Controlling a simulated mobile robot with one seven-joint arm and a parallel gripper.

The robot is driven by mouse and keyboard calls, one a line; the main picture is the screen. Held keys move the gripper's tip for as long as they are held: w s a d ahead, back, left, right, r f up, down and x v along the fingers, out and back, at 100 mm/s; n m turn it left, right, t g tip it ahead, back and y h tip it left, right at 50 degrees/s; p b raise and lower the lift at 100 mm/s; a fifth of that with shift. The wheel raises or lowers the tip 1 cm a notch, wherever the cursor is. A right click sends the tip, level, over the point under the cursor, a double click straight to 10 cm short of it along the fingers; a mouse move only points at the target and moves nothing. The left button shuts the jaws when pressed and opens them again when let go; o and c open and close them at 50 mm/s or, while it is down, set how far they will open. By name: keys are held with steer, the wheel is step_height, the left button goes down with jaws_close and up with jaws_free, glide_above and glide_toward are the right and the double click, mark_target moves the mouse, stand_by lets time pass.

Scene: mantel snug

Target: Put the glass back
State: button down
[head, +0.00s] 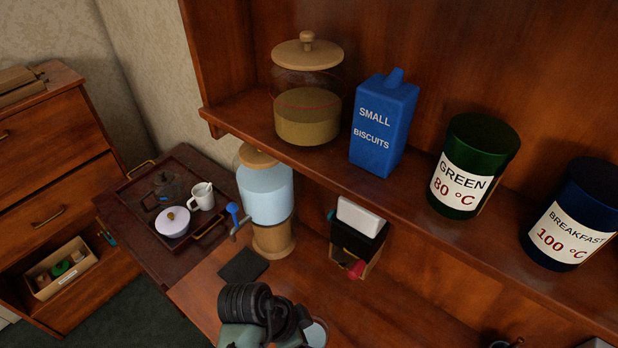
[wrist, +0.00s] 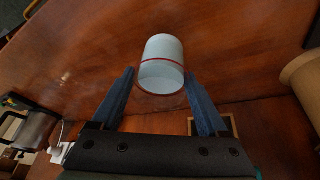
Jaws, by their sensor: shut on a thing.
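My gripper (wrist: 160,74) is shut on the glass (wrist: 163,50), with one blue finger on each side of it in the wrist view. The glass is a clear cylinder with a thin red line around it and a pale blue part beyond the line. In the head view my dark wrist hides most of the gripper. A pale rounded edge (head: 316,333) beside it appears to be the glass, largely hidden. A wooden surface (wrist: 95,60) lies behind the glass. I cannot tell whether the glass touches it.
A water dispenser (head: 265,195) with a blue-handled tap stands near a dark mat (head: 243,264). The shelf above holds a lidded jar (head: 307,115), a blue biscuit box (head: 383,125) and two tins. A tray (head: 130,195) with a mug is left. A dark caddy (head: 355,240) stands below the shelf.

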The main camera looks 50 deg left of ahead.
steer(key=shift+f, duration=1.2)
steer(key=shift+f, duration=0.2)
jaws_free()
steer(key=v, duration=1.2)
steer(key=shift+r, duration=0.2)
